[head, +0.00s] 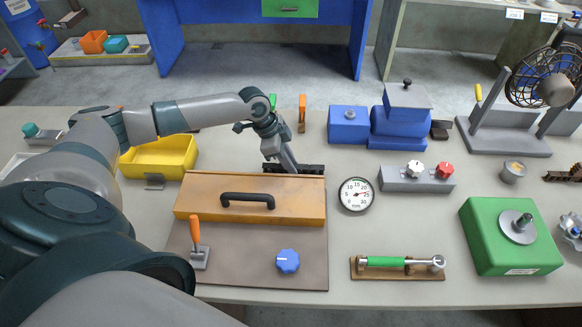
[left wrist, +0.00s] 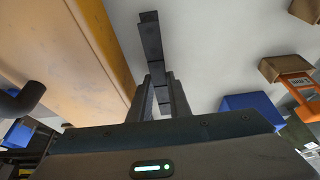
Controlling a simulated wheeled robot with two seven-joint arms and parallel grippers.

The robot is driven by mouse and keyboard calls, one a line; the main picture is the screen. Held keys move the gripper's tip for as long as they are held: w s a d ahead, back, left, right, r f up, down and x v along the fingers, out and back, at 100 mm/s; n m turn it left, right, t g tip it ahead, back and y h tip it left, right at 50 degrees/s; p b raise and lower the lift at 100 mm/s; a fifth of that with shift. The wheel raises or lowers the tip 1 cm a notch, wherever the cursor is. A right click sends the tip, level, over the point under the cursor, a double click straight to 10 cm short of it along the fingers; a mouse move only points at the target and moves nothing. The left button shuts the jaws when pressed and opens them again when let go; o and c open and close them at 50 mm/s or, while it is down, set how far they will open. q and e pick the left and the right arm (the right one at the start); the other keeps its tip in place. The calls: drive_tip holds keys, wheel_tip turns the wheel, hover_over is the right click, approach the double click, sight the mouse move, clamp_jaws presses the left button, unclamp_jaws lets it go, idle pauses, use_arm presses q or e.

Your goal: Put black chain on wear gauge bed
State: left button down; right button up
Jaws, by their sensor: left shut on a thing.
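The black chain (head: 311,169) is a dark, segmented strip lying just behind the orange-yellow box lid with a black handle (head: 240,190). My left gripper (head: 291,168) reaches down behind that lid and is shut on the chain. In the left wrist view, the chain (left wrist: 150,42) sticks out straight beyond the fingers (left wrist: 160,100), beside the lid's edge. I cannot tell whether it touches the table. I cannot identify the wear gauge bed with certainty. My right gripper is not in view.
A round dial (head: 356,194) and a grey block with white and red knobs (head: 417,180) stand right of the lid. A yellow bin (head: 160,157) is left, blue boxes (head: 349,126) behind. A green block (head: 490,235) stands right. Bare table lies around the dial.

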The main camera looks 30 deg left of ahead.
sight(300, 167)
use_arm(q)
drive_tip(key=r+b, duration=0.1)
drive_tip(key=d+r, duration=0.1)
drive_tip(key=r, duration=0.1)
drive_tip(key=shift+w+r+b, duration=0.1)
drive_tip(key=shift+r+b, duration=0.1)
drive_tip(key=shift+b, duration=0.15)
drive_tip(key=w+d+r+b, duration=0.1)
drive_tip(key=d+r+b, duration=0.2)
drive_tip(key=d+r, duration=0.3)
drive_tip(key=d, duration=0.4)
drive_tip(key=shift+w+d+r, duration=0.15)
drive_tip(key=shift+d+r, duration=0.15)
drive_tip(key=shift+r, duration=0.1)
drive_tip(key=shift+r, duration=0.1)
